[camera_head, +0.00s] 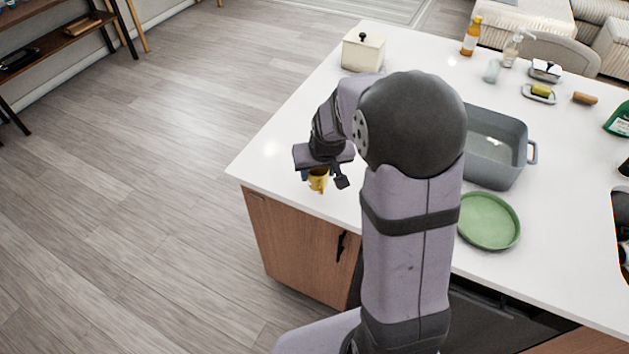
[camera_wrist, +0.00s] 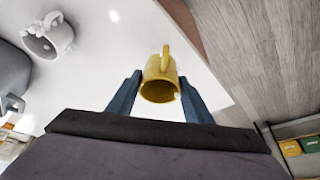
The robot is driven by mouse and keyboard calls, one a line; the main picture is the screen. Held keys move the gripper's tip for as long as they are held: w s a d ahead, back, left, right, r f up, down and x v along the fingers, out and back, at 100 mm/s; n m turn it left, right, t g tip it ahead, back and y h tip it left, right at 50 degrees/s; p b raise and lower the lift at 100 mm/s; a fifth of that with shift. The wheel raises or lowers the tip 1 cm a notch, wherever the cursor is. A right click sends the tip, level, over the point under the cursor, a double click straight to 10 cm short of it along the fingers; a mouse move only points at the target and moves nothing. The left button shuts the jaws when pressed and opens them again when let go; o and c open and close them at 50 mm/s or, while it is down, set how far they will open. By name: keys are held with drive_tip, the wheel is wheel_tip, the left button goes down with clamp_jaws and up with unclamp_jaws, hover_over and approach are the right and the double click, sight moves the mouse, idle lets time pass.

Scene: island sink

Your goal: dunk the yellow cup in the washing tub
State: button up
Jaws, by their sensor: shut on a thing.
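The yellow cup (camera_head: 318,181) is near the left front corner of the white island top, partly hidden under my wrist. In the wrist view the yellow cup (camera_wrist: 160,72) sits between both fingers, its mouth toward the camera and its handle pointing away. My gripper (camera_wrist: 160,92) is shut on it. In the head view my gripper (camera_head: 314,173) is mostly covered by my wrist. I cannot tell whether the cup touches the counter. The grey washing tub (camera_head: 493,182) stands right of my arm, partly hidden by it; its inside looks watery.
A green plate (camera_head: 488,221) lies in front of the tub. A cream lidded pot (camera_head: 363,53) stands at the back left. A white mug (camera_wrist: 48,37) shows in the wrist view. Bottles, a soap dish (camera_head: 539,94) and a brush stand behind the tub. The counter's left edge is close.

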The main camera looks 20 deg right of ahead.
drive_tip(key=w+d+r+m+h+p, duration=0.1)
drive_tip(key=w+d+r+m+p, duration=0.15)
drive_tip(key=d, duration=0.95)
drive_tip(key=w+d+r+m+h+p, duration=0.1)
drive_tip(key=w+d+r+m+p, duration=0.2)
drive_tip(key=d, duration=1)
drive_tip(key=s+d+r+m+p, duration=0.1)
drive_tip(key=s+d, duration=0.3)
drive_tip(key=d, duration=0.6)
drive_tip(key=s+d+r+m+g+p, duration=0.1)
drive_tip(key=s+d+r+p, duration=0.1)
drive_tip(key=d, duration=0.9)
drive_tip(key=shift+s+r+h+p, duration=0.4)
drive_tip(key=shift+s+p, duration=0.25)
drive_tip(key=shift+s, duration=0.2)
drive_tip(key=shift+f, duration=0.15)
drive_tip(key=shift+f+b, duration=4.35)
drive_tip(key=shift+f, duration=2.15)
